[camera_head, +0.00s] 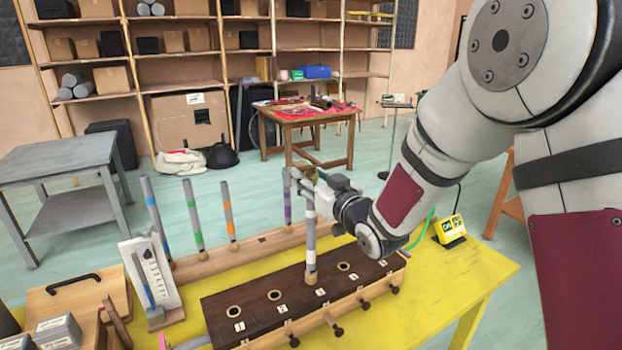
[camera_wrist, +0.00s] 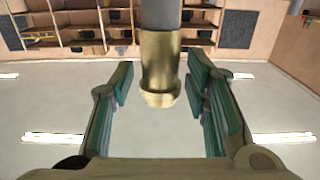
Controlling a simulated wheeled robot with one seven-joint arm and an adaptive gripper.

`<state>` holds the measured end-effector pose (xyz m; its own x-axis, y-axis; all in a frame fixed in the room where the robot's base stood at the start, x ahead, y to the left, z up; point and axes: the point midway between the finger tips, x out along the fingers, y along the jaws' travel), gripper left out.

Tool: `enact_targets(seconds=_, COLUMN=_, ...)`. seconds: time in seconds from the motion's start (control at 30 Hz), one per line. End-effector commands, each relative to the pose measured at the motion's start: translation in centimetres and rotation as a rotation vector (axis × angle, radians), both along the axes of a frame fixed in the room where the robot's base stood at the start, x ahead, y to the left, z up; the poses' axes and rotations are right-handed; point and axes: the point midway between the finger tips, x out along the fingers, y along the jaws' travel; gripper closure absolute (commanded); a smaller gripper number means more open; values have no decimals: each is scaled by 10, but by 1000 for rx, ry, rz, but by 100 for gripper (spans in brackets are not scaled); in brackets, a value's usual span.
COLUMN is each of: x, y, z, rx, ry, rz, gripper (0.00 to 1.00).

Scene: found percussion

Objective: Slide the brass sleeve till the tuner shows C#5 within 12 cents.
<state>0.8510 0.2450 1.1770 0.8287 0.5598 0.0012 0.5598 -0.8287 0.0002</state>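The brass sleeve (camera_wrist: 160,72) sits around the end of a grey tube (camera_wrist: 160,14) in the wrist view. My gripper (camera_wrist: 160,95) has its green-padded fingers on either side of the sleeve, with a visible gap at each side. In the head view my gripper (camera_head: 312,188) is at the top of the upright tube (camera_head: 310,245), which stands in a hole of the dark wooden block (camera_head: 250,310). The sleeve is hard to make out there. The yellow tuner (camera_head: 451,229) stands on the table to the right; its small display is too small to read.
Several colour-banded tubes stand in a wooden rack (camera_head: 245,250) behind the block. A white gauge board (camera_head: 152,275) stands at the left, near a wooden box (camera_head: 80,300). The yellow table (camera_head: 420,300) is clear at front right. A green cable (camera_head: 422,230) runs near my wrist.

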Motion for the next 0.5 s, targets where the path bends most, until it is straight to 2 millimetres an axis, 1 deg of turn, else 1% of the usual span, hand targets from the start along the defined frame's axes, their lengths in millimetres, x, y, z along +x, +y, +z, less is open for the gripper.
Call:
enact_targets(seconds=0.33, x=-3, y=-2, z=0, rx=-1, ry=1, rz=0, gripper=55)
enact_targets(seconds=0.43, x=-12, y=-9, z=0, rx=-1, ry=2, rz=-1, gripper=55)
enact_targets(seconds=0.5, x=-21, y=-15, z=0, rx=-1, ry=2, rz=-1, gripper=55)
